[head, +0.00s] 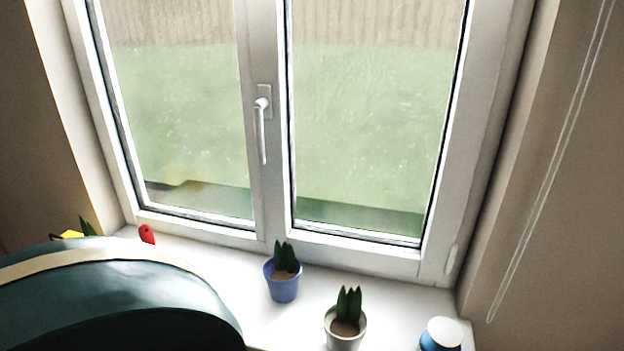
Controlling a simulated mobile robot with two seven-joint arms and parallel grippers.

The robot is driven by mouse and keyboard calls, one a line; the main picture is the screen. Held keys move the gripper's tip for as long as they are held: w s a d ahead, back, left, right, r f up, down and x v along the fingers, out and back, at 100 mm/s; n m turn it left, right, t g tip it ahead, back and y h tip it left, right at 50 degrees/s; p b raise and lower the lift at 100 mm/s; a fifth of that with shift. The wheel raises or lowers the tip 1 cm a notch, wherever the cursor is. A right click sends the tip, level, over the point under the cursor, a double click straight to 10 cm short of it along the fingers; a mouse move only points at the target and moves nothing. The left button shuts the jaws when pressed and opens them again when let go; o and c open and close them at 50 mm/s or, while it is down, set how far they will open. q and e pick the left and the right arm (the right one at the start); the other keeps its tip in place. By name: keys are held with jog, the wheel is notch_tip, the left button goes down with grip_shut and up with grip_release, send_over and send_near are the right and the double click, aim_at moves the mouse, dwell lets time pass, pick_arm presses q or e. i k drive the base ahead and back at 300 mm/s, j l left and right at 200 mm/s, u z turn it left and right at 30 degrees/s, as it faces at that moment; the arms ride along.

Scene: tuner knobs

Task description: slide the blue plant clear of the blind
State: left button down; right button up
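The blue plant (284,275) is a small dark green plant upright in a blue pot. It stands on the white windowsill below the middle of the window, near the frame. No blind panel shows over the window panes. A thin white looped cord (545,180), which looks like a blind cord, hangs on the wall at the right, well apart from the blue plant. Neither of my grippers is in the head view.
A plant in a whitish pot (345,322) stands in front and right of the blue plant. A blue-and-white container (441,335) stands at the sill's right end. A red object (147,234) is at the left. A large dark rounded shape hides the lower left.

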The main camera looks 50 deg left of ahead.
aim_at(282, 273)
jog(key=u, duration=1.7)
